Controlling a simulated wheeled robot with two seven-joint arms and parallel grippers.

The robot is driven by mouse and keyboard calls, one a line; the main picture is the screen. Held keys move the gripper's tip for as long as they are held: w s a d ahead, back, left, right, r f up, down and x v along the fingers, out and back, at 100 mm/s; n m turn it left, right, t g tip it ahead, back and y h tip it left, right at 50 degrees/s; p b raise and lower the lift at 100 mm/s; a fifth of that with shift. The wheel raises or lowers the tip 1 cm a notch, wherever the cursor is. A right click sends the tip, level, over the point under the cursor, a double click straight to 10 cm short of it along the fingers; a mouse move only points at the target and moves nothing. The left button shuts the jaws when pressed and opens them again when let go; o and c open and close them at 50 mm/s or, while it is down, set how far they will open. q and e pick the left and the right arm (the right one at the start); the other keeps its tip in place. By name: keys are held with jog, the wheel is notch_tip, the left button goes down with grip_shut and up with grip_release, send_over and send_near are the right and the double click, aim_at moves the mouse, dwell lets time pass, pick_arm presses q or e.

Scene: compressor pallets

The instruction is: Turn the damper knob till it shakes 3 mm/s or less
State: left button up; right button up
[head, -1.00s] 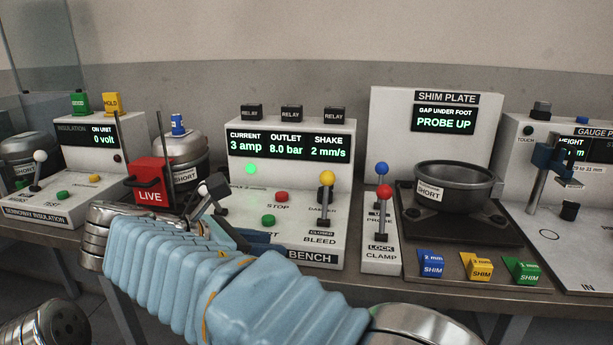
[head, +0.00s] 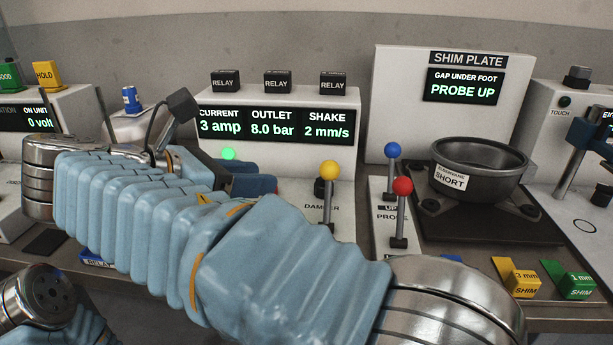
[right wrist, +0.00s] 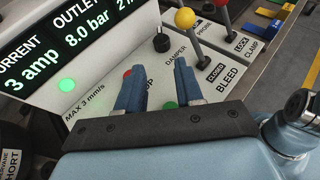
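The bench panel's display (head: 274,124) reads 3 amp, 8.0 bar and shake 2 mm/s. My left gripper is out of view.
A yellow-topped lever (head: 329,171) stands right of the DAMPER label, with blue (head: 392,151) and red (head: 402,187) levers beyond. The shim plate bowl (head: 480,165) is further right. A green lamp (head: 228,153) is lit. MAX 3 mm/s is printed on the panel.

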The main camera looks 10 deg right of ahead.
aim_at(318, 179)
jog(key=b+x, duration=0.1)
jog(key=x, duration=1)
jog(key=shift+w+d+f, duration=0.15)
jog(key=shift+d+f, duration=0.1)
jog(key=shift+f, duration=0.05)
grip_shut()
